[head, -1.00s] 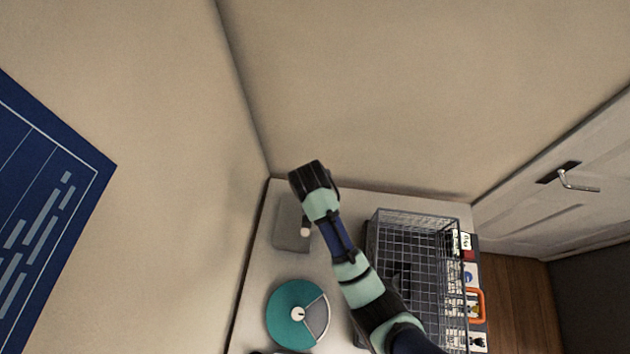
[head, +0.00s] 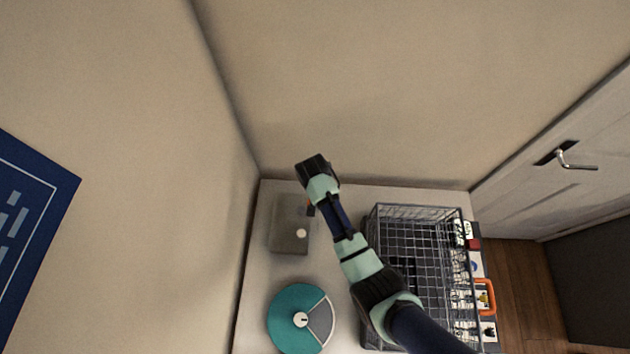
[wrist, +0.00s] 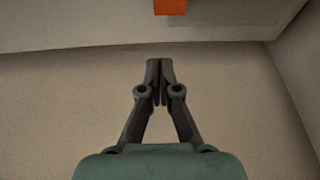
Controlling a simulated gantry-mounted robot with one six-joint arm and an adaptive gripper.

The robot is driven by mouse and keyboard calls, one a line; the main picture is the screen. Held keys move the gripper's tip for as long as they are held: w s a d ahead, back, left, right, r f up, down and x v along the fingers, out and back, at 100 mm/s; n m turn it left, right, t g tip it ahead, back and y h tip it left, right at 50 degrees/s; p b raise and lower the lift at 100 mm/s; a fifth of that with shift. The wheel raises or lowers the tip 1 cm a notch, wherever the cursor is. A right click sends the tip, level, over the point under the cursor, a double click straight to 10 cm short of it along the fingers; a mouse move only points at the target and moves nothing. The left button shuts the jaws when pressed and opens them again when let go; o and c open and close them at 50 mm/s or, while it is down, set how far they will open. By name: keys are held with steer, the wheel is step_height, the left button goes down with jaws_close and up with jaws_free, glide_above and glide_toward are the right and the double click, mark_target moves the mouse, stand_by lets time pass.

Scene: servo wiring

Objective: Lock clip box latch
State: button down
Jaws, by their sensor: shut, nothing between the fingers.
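A grey-brown box (head: 288,225), which looks like the clip box, sits on the table near the back left corner, left of my arm. A small orange part (head: 308,207), apparently its latch, shows at the box's right side. In the wrist view the orange part (wrist: 170,7) is cut off by the top edge, beside a grey surface. My gripper (wrist: 160,66) is shut and empty, its fingertips together below the orange part in the picture and apart from it. In the head view my wrist hides most of the gripper.
A teal and grey disc (head: 298,320) lies at the table's front left. A wire basket (head: 420,225) stands on the right, close beside my arm. Several small items and an orange-handled thing (head: 486,296) lie right of it. Walls rise behind and left.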

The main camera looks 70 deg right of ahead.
steer(key=shift+x, duration=1.25)
steer(key=shift+s+a+f+p, duration=0.15)
steer(key=shift+s+a, duration=0.1)
steer(key=shift+a, duration=0.75)
steer(key=shift+s+a+r+p, duration=0.15)
steer(key=shift+s+a, duration=0.1)
steer(key=shift+a, duration=0.7)
steer(key=shift+f, duration=0.1)
steer(key=shift+s+a+r+p, duration=0.1)
steer(key=shift+a+r+p, duration=0.05)
steer(key=shift+a+p, duration=0.45)
steer(key=shift+s+a+r+p, duration=0.1)
steer(key=shift+a+r+p, duration=0.05)
steer(key=shift+a+p, duration=0.45)
steer(key=shift+s+a+f, duration=0.1)
steer(key=shift+f, duration=0.2)
